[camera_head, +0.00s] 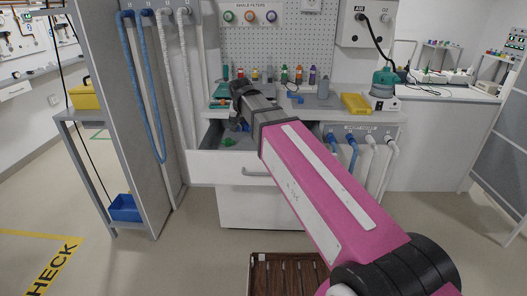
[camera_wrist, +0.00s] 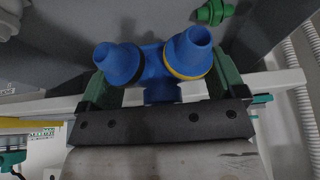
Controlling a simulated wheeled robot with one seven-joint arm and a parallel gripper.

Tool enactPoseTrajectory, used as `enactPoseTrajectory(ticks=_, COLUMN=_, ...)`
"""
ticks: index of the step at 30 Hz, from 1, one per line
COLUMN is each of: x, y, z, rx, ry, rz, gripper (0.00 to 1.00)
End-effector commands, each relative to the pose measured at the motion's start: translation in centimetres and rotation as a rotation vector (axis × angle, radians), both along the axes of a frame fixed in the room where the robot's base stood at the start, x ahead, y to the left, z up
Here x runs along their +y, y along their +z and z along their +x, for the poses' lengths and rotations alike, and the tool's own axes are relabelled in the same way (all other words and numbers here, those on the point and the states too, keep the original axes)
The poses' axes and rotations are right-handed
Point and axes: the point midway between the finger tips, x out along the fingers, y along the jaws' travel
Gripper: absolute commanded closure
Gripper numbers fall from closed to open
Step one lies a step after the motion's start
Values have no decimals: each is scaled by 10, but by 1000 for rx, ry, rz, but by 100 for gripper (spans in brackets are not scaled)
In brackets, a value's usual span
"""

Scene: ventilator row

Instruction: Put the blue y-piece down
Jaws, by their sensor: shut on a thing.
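The blue y-piece (camera_wrist: 150,65) shows large in the wrist view, with two flared ports facing the camera and a yellow ring on the right one. My gripper (camera_wrist: 160,80) is shut on it, one green finger on each side. In the head view my gripper (camera_head: 240,108) is over the open drawer (camera_head: 232,166), and the y-piece shows only as a small blue patch (camera_head: 239,126), partly hidden by my arm. Whether it touches the drawer floor I cannot tell.
A green connector (camera_wrist: 213,12) lies in the grey drawer, apart from the y-piece; it also shows in the head view (camera_head: 228,142). The counter behind holds several bottles, another blue piece (camera_head: 294,97) and a yellow box (camera_head: 356,103). Hoses hang left and right of the drawer.

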Motion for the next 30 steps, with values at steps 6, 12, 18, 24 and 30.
enactPoseTrajectory(ticks=6, x=15, y=-13, z=-2, rx=0, ry=18, rz=-1, gripper=43)
enactPoseTrajectory(ticks=12, x=-15, y=-33, z=13, rx=1, ry=15, rz=-1, gripper=43)
enactPoseTrajectory(ticks=18, x=-51, y=-57, z=32, rx=1, ry=16, rz=0, gripper=43)
enactPoseTrajectory(ticks=24, x=-76, y=-75, z=45, rx=1, ry=17, rz=-1, gripper=43)
enactPoseTrajectory(ticks=30, x=-84, y=-81, z=49, rx=0, ry=19, rz=0, gripper=43)
